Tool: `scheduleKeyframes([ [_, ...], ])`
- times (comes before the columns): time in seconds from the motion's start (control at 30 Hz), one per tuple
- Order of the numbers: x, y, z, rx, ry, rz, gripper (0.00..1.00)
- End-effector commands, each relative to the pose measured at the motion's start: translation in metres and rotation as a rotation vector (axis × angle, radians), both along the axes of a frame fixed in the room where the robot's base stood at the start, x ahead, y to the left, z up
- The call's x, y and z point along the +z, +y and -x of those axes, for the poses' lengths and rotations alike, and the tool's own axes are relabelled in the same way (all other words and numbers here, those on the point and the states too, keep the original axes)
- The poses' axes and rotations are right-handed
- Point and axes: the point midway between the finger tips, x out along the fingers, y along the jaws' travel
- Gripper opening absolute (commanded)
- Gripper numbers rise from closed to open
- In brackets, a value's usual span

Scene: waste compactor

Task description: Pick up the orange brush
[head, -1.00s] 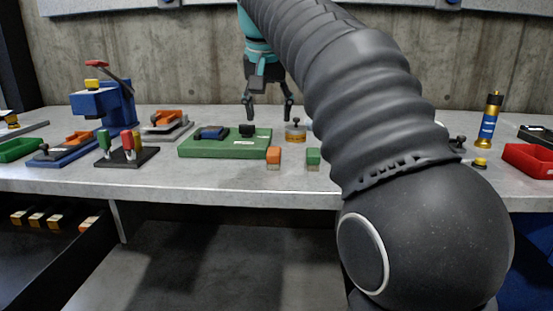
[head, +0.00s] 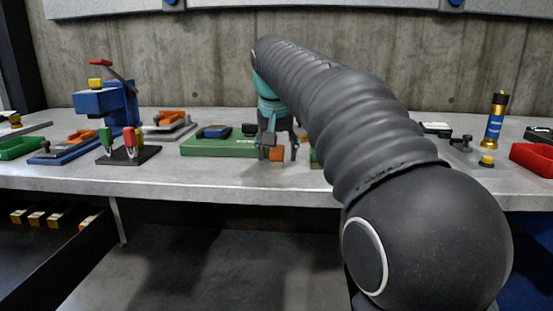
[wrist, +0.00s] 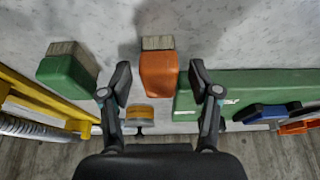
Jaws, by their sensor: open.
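The orange brush (head: 277,155) lies near the front edge of the grey workbench. In the wrist view the orange brush (wrist: 159,76) has an orange body and pale bristles pointing to the top of the picture. My gripper (head: 278,150) is low over the bench at the brush. In the wrist view my gripper (wrist: 161,82) is open, with one finger on each side of the brush and a gap to both. How far the fingertips are above the bench is hard to tell.
A green brush (wrist: 68,72) lies left of the orange one in the wrist view. A green board (head: 210,147) is close on the other side, near one finger. A round yellow-banded piece (wrist: 140,113) sits behind. A red tray (head: 533,159) stands far right.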

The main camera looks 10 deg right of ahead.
Motion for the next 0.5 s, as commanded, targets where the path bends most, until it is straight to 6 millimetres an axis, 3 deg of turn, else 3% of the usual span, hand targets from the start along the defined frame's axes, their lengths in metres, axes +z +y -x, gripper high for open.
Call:
scheduleKeyframes([
  [0.27, -0.0030, -0.0005, -0.0013, -0.001, -0.001, 0.000, 0.62],
  [0.5, -0.0028, -0.0006, -0.0012, -0.001, -0.001, 0.000, 0.05],
])
